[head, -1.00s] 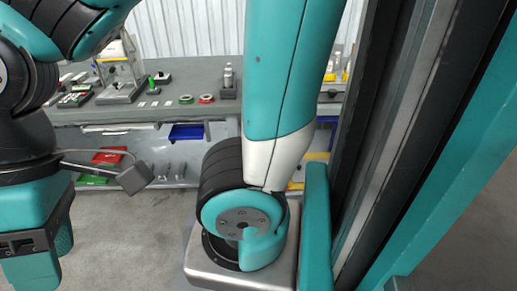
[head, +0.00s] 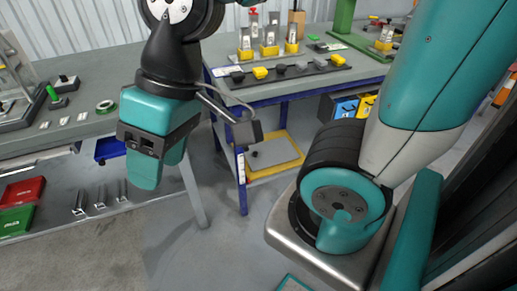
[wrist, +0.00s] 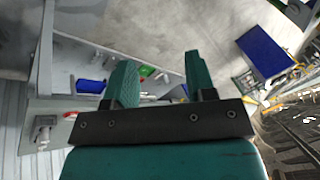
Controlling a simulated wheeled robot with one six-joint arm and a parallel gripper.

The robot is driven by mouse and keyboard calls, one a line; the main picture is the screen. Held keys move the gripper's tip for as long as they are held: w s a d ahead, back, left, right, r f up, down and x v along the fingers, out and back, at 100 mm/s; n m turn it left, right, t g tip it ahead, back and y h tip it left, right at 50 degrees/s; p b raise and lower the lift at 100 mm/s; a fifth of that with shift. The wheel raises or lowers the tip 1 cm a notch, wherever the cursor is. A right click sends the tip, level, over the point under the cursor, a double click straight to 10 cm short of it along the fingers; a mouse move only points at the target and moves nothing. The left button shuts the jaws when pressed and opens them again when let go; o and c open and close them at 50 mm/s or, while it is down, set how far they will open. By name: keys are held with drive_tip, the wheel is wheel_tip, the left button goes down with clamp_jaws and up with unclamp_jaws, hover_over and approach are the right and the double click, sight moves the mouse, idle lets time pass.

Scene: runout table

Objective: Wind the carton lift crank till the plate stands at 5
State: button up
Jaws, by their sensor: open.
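I cannot make out the carton lift, its crank or its plate for certain in these views. A grey frame with a clear panel (head: 14,88) stands cut off at the left edge of the head view, and I cannot tell whether it is the lift. My gripper (head: 145,180) hangs pointing down in front of the benches in the head view, with nothing seen in it. In the wrist view my gripper (wrist: 161,78) shows two teal fingers well apart, with empty space between them. No scale or number is readable.
A grey bench (head: 95,124) at left carries a green-handled device (head: 53,95) and a green ring (head: 105,107). A blue-framed bench (head: 275,93) at right holds yellow-based pieces and a black tray. Red and green bins (head: 22,191) sit low at left. The floor between is clear.

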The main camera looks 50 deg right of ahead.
drive_tip(key=w+d+f+m+t+b, duration=0.3)
drive_tip(key=w+f+m+b, duration=0.2)
drive_tip(key=f+b, duration=0.4)
drive_tip(key=w+d+f+m+t+b, duration=0.3)
drive_tip(key=w+d+f+m+b, duration=0.15)
drive_tip(key=f+b, duration=0.45)
drive_tip(key=m+t+h+b, duration=0.8)
drive_tip(key=m+h+b, duration=0.6)
drive_tip(key=m+b, duration=1.9)
approach(247, 150)
drive_tip(key=w+d+n+p, duration=0.2)
drive_tip(key=w+p, duration=0.1)
drive_tip(key=p, duration=0.1)
drive_tip(key=w+d+n+p, duration=0.2)
drive_tip(key=w+p, duration=0.1)
drive_tip(key=p, duration=0.1)
drive_tip(key=w+d+n+p, duration=0.2)
drive_tip(key=w+p, duration=0.2)
drive_tip(key=shift+f+n, duration=0.2)
drive_tip(key=shift+n, duration=0.05)
drive_tip(key=shift+w+d+f+p, duration=0.25)
drive_tip(key=shift+w+d+p, duration=0.25)
drive_tip(key=shift+w+p, duration=0.15)
